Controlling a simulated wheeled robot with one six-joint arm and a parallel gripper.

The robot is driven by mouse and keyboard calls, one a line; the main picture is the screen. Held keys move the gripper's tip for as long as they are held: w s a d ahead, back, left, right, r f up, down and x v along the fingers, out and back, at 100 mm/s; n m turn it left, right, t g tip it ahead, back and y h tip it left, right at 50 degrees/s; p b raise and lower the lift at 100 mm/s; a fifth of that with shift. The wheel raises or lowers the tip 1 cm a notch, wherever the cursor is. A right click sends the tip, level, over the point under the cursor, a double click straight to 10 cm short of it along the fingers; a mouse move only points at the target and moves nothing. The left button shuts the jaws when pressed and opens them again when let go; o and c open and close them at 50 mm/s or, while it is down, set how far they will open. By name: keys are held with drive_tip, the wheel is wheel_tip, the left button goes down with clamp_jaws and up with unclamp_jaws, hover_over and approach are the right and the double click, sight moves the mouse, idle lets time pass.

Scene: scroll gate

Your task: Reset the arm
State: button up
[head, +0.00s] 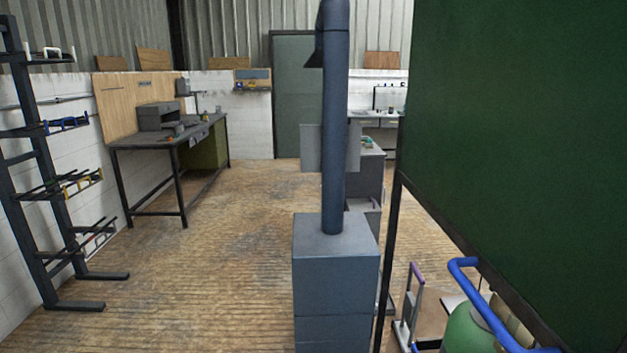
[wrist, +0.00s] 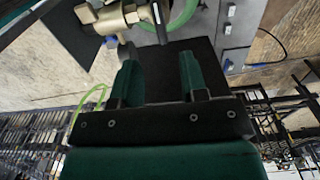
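My gripper (wrist: 159,62) shows in the wrist view, with its two green fingers apart and nothing held between them. A dark surface lies behind the gap. A brass valve fitting (wrist: 112,18) and a green hose (wrist: 178,22) are at the top of that view, just beyond the fingertips. I cannot tell whether the left finger touches the fitting. The arm and gripper are not seen in the head view.
A grey box with a tall post (head: 334,150) stands mid-view. A green screen (head: 520,130) fills the right, with a green cylinder (head: 468,332) and blue handle (head: 463,265) below. A workbench (head: 165,140) and rack (head: 35,160) stand left. Floor between is clear.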

wheel_tip(320, 180, down, 10)
drive_tip(key=shift+r+p, duration=0.25)
drive_tip(key=shift+p, duration=0.5)
wheel_tip(320, 180, up, 17)
drive_tip(key=b, duration=0.3)
wheel_tip(320, 180, down, 17)
drive_tip(key=p, duration=0.3)
drive_tip(key=n, duration=0.6)
drive_tip(key=shift+n, duration=0.3)
